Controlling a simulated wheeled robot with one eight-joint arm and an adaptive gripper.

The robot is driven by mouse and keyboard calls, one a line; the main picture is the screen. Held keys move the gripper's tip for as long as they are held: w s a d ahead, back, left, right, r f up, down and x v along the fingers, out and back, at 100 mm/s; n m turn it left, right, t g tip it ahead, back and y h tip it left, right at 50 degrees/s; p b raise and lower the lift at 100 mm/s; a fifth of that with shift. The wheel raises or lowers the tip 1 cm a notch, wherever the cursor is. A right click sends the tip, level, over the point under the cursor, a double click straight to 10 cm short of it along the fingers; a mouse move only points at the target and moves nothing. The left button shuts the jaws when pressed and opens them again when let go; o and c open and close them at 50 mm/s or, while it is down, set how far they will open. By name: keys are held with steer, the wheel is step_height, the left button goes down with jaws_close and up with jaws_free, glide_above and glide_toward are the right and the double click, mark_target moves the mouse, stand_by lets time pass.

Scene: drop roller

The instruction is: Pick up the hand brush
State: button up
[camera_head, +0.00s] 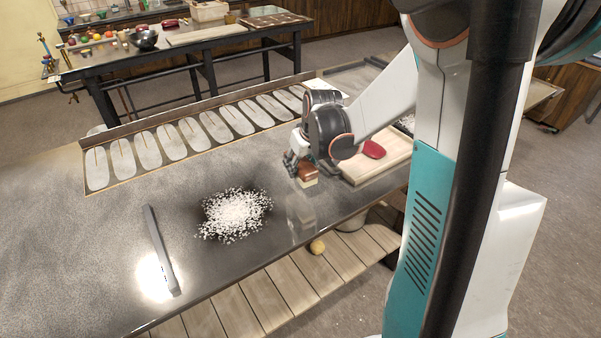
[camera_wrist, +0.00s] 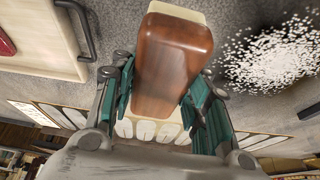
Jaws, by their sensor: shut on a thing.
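The hand brush (camera_head: 306,173) has a reddish-brown wooden block and pale bristles. My gripper (camera_head: 297,165) is shut on it, above the dark worktop near the wooden tray. In the wrist view the brush (camera_wrist: 172,62) fills the middle, with the gripper's teal fingers (camera_wrist: 160,95) on both sides of its block. The pale bristle part shows at the top edge of that view. I cannot tell exactly how far the brush is above the worktop.
A pile of white bits (camera_head: 236,213) lies on the worktop (camera_head: 100,240) left of the brush. A grey bar (camera_head: 160,250) lies further left. A wooden tray (camera_head: 385,163) with a red item (camera_head: 374,149) is to the right. Pale oval pieces (camera_head: 172,142) line the back edge.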

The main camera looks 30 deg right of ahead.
step_height(320, 180, up, 14)
steer(key=p, duration=0.3)
steer(key=shift+o, duration=0.9)
steer(key=shift+f, duration=0.1)
